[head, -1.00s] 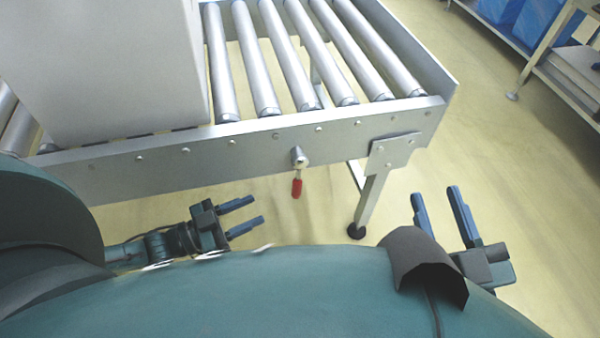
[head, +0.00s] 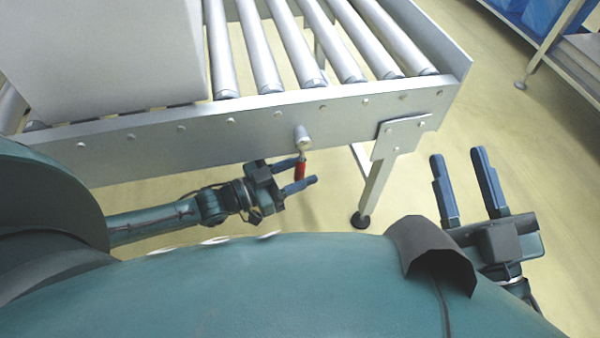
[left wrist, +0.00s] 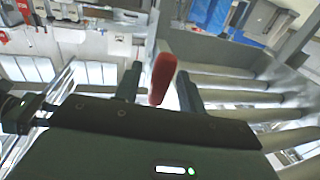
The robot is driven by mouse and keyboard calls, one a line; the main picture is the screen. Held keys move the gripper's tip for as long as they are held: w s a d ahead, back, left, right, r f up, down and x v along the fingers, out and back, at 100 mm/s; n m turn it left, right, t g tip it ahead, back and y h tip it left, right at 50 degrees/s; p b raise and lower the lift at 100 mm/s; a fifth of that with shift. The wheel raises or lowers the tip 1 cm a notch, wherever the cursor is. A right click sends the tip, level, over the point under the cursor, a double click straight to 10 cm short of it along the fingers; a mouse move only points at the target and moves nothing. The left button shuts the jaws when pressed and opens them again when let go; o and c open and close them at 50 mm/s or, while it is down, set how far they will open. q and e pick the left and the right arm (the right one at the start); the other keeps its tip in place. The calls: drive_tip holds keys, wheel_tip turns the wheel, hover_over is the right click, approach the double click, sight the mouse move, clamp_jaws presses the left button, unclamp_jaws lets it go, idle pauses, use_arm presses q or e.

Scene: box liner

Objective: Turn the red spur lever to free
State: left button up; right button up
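The red spur lever (head: 300,171) hangs down from a round metal pivot (head: 302,139) on the side rail of the roller conveyor. My left gripper (head: 299,174) is at the lever, with one finger on each side of its red handle. My right gripper (head: 455,180) is open and empty, to the right of the conveyor leg.
The conveyor's side rail (head: 230,130) runs across above my left gripper. A large pale box (head: 105,55) stands on the rollers at the left. A conveyor leg (head: 377,187) stands right of the lever. A shelf with blue bins (head: 540,15) is at the far right.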

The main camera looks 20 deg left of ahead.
use_arm(q)
drive_tip(key=shift+w+d, duration=0.15)
clamp_jaws()
idle(0.4)
